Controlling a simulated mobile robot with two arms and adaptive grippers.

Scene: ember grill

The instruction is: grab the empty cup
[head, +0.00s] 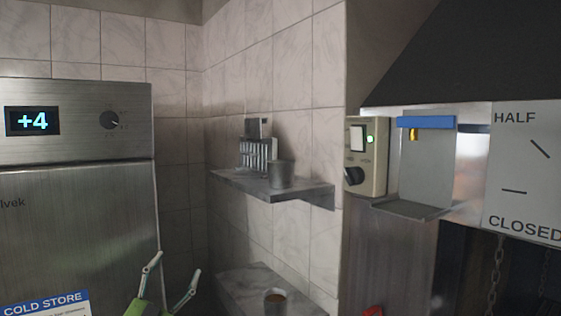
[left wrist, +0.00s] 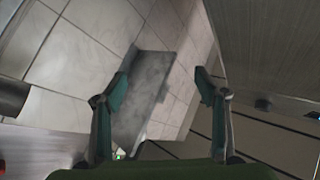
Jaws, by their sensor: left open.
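A grey metal cup (head: 280,175) stands upright on the upper wall shelf; its inside cannot be seen from here. A second metal cup (head: 275,302) stands on the lower shelf, with something brown inside it. My left gripper (head: 176,264) is open and empty, below and left of the upper shelf and left of the lower cup. In the left wrist view its two fingers (left wrist: 162,83) are spread apart, with a bare grey shelf surface beyond them. A dark rounded thing (left wrist: 12,97) is cut off at that view's left edge; I cannot tell what it is.
The upper shelf (head: 235,183) also holds a metal rack (head: 258,155) beside the cup. The lower shelf (head: 245,275) is partly visible. A steel cold store (head: 75,215) stands at left. A control box (head: 366,157) and small ledge (head: 410,209) are at right.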

